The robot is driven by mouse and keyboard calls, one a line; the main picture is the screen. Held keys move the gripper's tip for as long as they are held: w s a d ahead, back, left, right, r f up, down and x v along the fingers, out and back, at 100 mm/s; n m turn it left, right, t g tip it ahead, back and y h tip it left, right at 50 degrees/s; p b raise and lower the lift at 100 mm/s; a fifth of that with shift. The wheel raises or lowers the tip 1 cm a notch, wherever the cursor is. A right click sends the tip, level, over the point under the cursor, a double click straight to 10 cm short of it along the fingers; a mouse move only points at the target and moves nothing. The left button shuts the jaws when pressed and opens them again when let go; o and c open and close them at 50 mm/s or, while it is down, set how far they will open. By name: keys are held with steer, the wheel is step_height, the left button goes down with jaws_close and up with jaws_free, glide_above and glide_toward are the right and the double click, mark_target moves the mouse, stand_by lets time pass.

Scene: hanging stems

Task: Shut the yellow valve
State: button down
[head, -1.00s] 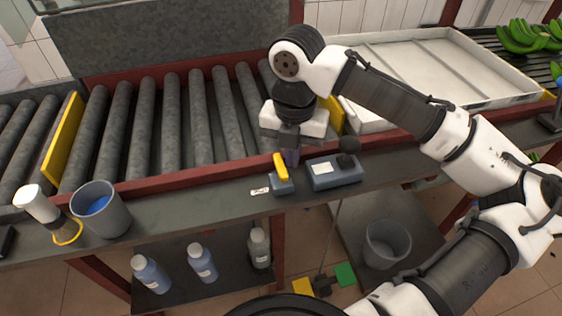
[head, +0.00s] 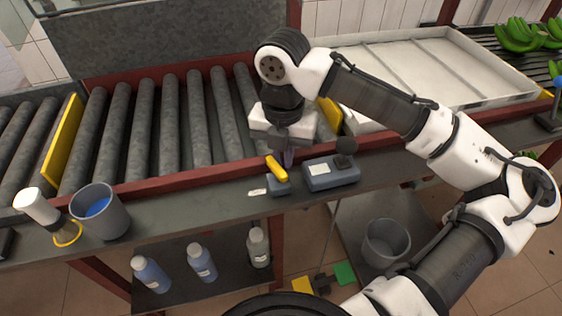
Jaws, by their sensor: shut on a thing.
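The yellow valve (head: 276,168) is a short yellow lever on a small blue-grey block (head: 279,187), at the front ledge of the roller table in the head view. The lever lies at a slant, its far end to the left. My gripper (head: 288,160) points down right at the lever, its fingers just behind and to the right of it. It is shut on the yellow valve, though the contact is small and partly hidden.
A blue-grey box with a dark knob (head: 332,173) stands close to the right of the valve. A pale tag (head: 257,191) lies to the left. A grey cup (head: 101,212) and a white-handled brush (head: 45,212) stand far left. Bottles (head: 202,263) stand on the lower shelf.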

mark_target(268, 158)
steer(key=shift+s+a, duration=0.3)
steer(key=shift+a, duration=0.35)
steer(key=shift+s+a+f+p, duration=0.1)
steer(key=shift+s+a+p, duration=0.05)
steer(key=shift+a+p, duration=0.2)
steer(key=shift+s+a, duration=0.15)
steer(key=shift+a, duration=0.35)
steer(key=shift+s+a+f+p, duration=0.1)
steer(key=shift+s+a+p, duration=0.1)
steer(key=shift+a, duration=0.2)
steer(key=shift+s+a+f+p, duration=0.1)
steer(key=shift+a+p, duration=0.05)
steer(key=shift+a, duration=0.25)
steer(key=shift+a+r, duration=0.1)
steer(key=shift+s+a+r+p, duration=0.1)
steer(key=shift+s+a+p, duration=0.3)
steer(key=shift+a, duration=0.55)
steer(key=shift+s+a+r+p, duration=0.15)
steer(key=shift+s+a, duration=0.35)
steer(key=shift+a, duration=0.4)
steer(key=shift+d, duration=0.1)
steer(key=shift+w+d, duration=0.2)
steer(key=shift+d, duration=0.1)
